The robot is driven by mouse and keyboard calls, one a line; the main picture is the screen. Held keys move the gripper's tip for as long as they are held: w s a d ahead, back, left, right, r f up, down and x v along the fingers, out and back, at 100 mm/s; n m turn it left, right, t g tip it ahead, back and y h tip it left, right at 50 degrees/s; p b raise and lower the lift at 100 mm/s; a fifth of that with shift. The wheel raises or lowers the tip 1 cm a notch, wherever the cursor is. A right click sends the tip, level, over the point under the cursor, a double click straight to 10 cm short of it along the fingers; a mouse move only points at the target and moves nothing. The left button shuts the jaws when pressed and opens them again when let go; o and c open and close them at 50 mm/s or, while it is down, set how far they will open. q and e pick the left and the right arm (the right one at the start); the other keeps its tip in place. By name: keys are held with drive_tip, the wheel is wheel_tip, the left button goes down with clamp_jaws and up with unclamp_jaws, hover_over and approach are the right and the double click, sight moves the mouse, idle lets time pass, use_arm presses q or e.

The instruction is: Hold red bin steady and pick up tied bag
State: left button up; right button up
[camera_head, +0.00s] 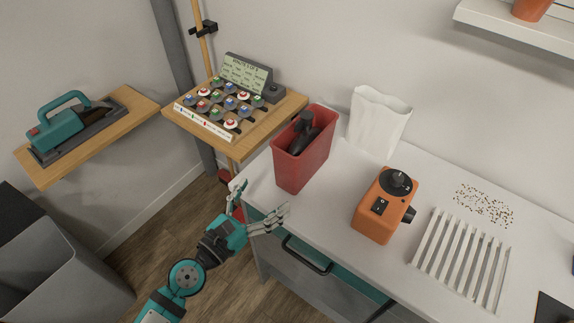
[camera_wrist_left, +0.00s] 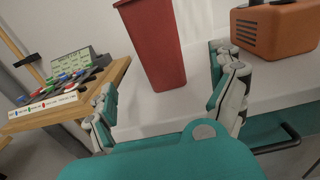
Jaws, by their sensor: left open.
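The red bin (camera_head: 305,160) stands upright at the left end of the white counter. A dark bag (camera_head: 303,134) with a knotted-looking top sits inside it, partly hidden by the bin walls. My left gripper (camera_head: 257,207) is open and empty, in front of the bin and below its left side, fingers pointing toward it without touching. In the left wrist view the red bin (camera_wrist_left: 153,45) stands ahead, between the two spread fingers of my left gripper (camera_wrist_left: 170,105); the bag does not show there. My right gripper is not in view.
An orange device (camera_head: 377,215) stands right of the bin, and a white paper bag (camera_head: 378,122) behind. A white slatted rack (camera_head: 462,257) and scattered crumbs (camera_head: 484,206) lie farther right. A button panel (camera_head: 222,103) sits on a wooden shelf at left. A drawer handle (camera_head: 305,257) juts from the counter front.

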sight(285, 175)
use_arm(q)
drive_tip(key=p+x, duration=0.1)
drive_tip(key=x, duration=1)
drive_tip(key=shift+f, duration=0.1)
drive_tip(key=c, duration=1.2)
drive_tip(key=shift+c, duration=0.3)
